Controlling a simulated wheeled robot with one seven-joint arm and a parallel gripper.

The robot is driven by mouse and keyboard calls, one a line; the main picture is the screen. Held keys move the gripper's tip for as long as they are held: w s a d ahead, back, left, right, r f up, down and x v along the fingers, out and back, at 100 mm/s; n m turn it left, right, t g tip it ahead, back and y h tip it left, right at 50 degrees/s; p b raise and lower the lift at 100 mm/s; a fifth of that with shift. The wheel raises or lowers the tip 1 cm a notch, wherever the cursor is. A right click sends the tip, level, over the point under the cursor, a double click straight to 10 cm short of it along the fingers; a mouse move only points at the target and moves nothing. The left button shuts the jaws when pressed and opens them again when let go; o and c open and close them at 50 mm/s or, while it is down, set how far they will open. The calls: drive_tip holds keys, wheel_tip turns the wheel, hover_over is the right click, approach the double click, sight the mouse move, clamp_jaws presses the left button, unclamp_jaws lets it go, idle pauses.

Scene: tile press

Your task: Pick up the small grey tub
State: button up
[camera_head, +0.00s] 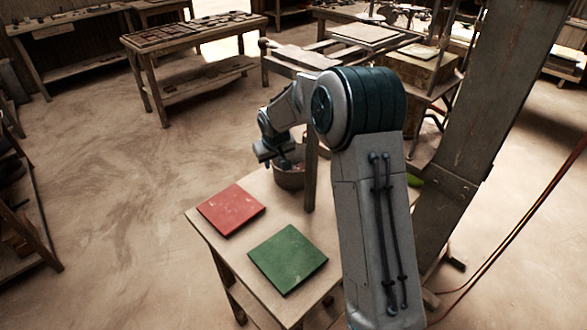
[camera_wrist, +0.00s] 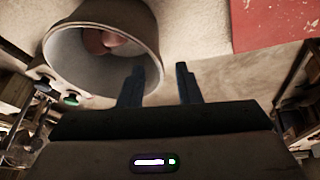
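The small grey tub (camera_wrist: 88,78) is at the upper left of the wrist view, with its open mouth facing the camera and something reddish-brown inside. In the head view the tub (camera_head: 290,181) stands on the near table, partly hidden by my arm and gripper. My gripper (camera_wrist: 160,72) is open, with two dark fingers apart and nothing held. In the wrist view its left finger overlaps the tub's right rim, and its right finger is clear of the tub. Contact cannot be told. In the head view my gripper (camera_head: 266,155) is just left of and above the tub.
A red tile (camera_head: 231,210) and a green tile (camera_head: 288,258) lie flat on the near table (camera_head: 215,243). A thin upright post (camera_head: 311,178) stands right beside the tub. A large dark beam (camera_head: 480,120) rises at the right. Open floor lies left of the table.

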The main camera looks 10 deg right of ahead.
sight(275, 169)
drive_tip(key=shift+d+p+x, duration=0.2)
drive_tip(key=shift+p+x, duration=0.85)
drive_tip(key=shift+x, duration=2.25)
